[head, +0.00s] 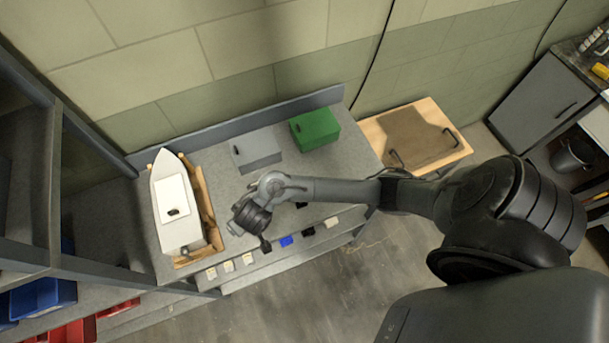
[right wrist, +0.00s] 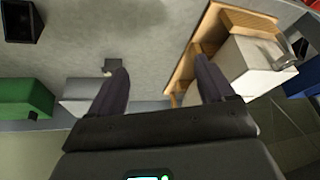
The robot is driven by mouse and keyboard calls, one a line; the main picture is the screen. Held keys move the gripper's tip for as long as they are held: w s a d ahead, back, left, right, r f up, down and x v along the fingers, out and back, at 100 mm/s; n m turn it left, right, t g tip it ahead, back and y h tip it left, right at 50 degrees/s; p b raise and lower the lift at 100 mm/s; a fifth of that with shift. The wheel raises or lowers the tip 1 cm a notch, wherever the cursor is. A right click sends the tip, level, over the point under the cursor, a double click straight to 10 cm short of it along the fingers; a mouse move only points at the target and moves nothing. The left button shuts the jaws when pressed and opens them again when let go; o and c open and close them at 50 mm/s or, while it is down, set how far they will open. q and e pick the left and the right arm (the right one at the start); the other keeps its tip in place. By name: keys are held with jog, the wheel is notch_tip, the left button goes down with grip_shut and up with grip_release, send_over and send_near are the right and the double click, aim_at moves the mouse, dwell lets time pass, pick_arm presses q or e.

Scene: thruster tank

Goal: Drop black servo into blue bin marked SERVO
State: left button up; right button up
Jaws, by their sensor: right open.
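A small dark item (head: 301,205) lies on the bench beside my right forearm; I cannot tell if it is the servo. The right wrist view shows a black block (right wrist: 20,20) at top left and a small grey and dark piece (right wrist: 112,64) by one fingertip. A small blue container (head: 286,240) sits at the bench's front edge, and larger blue bins (head: 42,297) stand on the left shelf. No SERVO marking is readable. My right gripper (head: 258,238) is over the front of the bench, its fingers (right wrist: 163,82) apart with nothing between them. My left gripper is out of view.
A white boat (head: 181,228) on a wooden cradle (head: 207,200) fills the bench's left end. A grey box (head: 256,150) and a green box (head: 315,129) stand at the back. Small white pieces (head: 229,266) line the front edge. Red bins (head: 72,332) are at lower left.

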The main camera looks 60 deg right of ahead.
jog(key=s+d+r+n, duration=0.2)
jog(key=s+d+r, duration=0.1)
jog(key=s, duration=0.5)
jog(key=s+d+r+n+g, duration=0.1)
jog(key=s+d+r+n, duration=0.1)
jog(key=s, duration=0.7)
notch_tip(320, 180, up, 3)
jog(key=shift+s+d+f+n+y, duration=0.2)
jog(key=shift+d+n+y, duration=0.15)
jog(key=shift+d, duration=0.2)
